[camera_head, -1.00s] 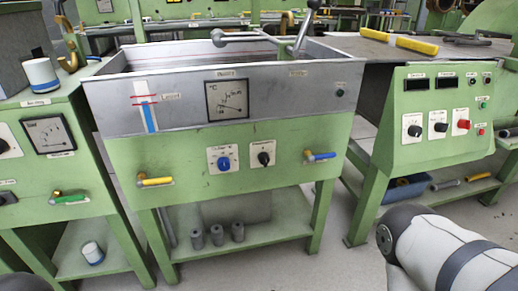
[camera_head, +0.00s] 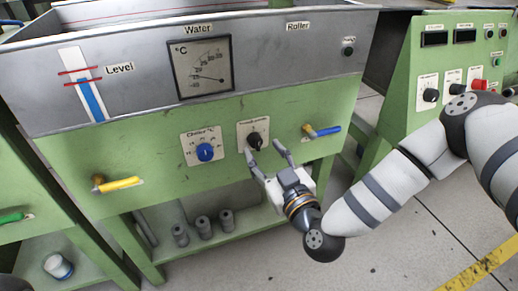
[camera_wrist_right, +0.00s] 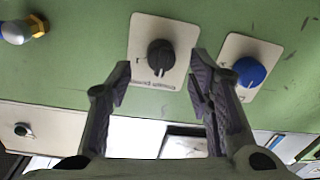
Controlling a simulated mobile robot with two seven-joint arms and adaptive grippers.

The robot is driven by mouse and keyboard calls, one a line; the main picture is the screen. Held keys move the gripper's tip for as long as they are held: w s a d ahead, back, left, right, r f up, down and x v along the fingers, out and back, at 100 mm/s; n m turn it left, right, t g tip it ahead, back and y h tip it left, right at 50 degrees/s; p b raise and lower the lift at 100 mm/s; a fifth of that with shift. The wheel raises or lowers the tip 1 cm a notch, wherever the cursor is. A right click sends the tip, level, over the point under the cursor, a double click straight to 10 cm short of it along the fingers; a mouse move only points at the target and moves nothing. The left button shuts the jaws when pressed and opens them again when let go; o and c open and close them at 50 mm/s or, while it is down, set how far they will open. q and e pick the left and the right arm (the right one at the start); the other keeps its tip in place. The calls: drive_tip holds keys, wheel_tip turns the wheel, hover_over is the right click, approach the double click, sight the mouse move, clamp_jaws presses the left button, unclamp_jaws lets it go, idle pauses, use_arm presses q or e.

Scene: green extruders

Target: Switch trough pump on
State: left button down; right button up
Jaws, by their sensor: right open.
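The black pump knob (camera_head: 254,141) sits on a white plate (camera_head: 240,132) on the green front panel of the trough. It also shows in the right wrist view (camera_wrist_right: 160,57), with its plate upside down and the lettering hard to read. My right gripper (camera_head: 263,150) is open in front of the panel. In the right wrist view, the spread fingertips of this gripper (camera_wrist_right: 160,65) lie to either side of the knob. They are not closed on it, and I cannot tell the exact gap to the panel. My left gripper is not in view.
A blue knob (camera_head: 205,152) is left of the black one. A blue-handled valve (camera_head: 322,131) is to its right, and a yellow-handled valve (camera_head: 118,184) is at the far left. A control box (camera_head: 418,75) stands right. Grey cylinders (camera_head: 203,227) stand on the lower shelf.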

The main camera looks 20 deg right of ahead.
sight(259, 147)
drive_tip(key=w, duration=0.3)
drive_tip(key=shift+w+a, duration=0.1)
drive_tip(key=shift+a, duration=0.05)
drive_tip(key=shift+c, duration=0.6)
clamp_jaws()
